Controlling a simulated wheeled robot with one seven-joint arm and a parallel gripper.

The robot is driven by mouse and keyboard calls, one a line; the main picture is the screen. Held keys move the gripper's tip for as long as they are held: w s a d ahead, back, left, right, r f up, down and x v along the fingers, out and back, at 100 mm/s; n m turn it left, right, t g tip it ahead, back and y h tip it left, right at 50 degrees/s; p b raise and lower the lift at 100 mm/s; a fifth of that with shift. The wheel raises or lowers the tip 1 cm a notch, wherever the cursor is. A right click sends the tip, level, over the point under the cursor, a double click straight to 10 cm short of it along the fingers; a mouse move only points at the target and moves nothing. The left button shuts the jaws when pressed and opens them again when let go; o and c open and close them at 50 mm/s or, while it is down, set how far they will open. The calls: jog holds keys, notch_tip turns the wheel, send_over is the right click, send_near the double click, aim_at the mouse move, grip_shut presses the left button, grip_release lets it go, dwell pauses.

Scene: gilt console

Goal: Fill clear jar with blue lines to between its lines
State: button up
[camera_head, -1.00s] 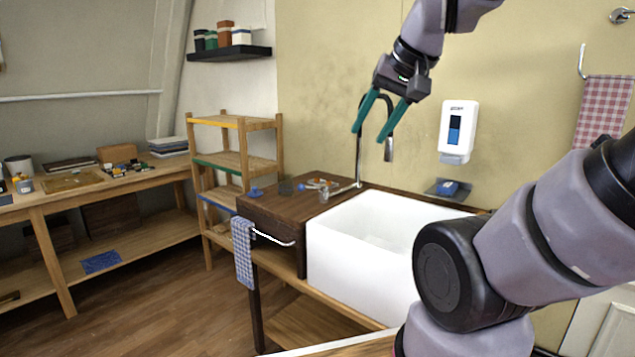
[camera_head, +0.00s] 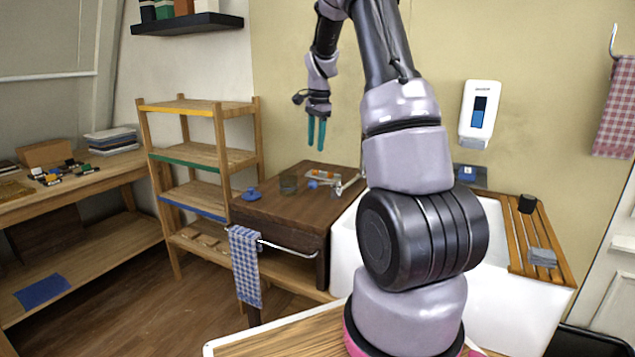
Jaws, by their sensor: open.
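My gripper (camera_head: 316,146) hangs above the dark wooden counter (camera_head: 285,211), teal fingers pointing down, open and empty, apart from everything below. A small clear vessel (camera_head: 338,188) stands near the sink-side edge. Both are too small to make out blue lines or a fill level, so I cannot tell which is the jar. The white sink (camera_head: 344,238) is partly hidden behind my arm, and the tap is mostly hidden.
A blue object (camera_head: 251,194) sits at the counter's left corner. Small orange and blue items (camera_head: 320,176) lie near the back. A checked towel (camera_head: 245,266) hangs on the front rail. A slatted wooden rack (camera_head: 524,240) lies across the sink's right side. A shelf unit (camera_head: 201,157) stands left.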

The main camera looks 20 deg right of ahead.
jog(key=m, duration=0.1)
send_near(325, 183)
jog(key=a+r, duration=0.2)
jog(key=a, duration=0.1)
jog(key=shift+g, duration=0.3)
jog(key=f, duration=0.7)
jog(key=w+f, duration=0.1)
jog(key=f, duration=0.2)
jog(key=shift+w+f, duration=0.1)
jog(key=shift+f, duration=0.2)
grip_shut()
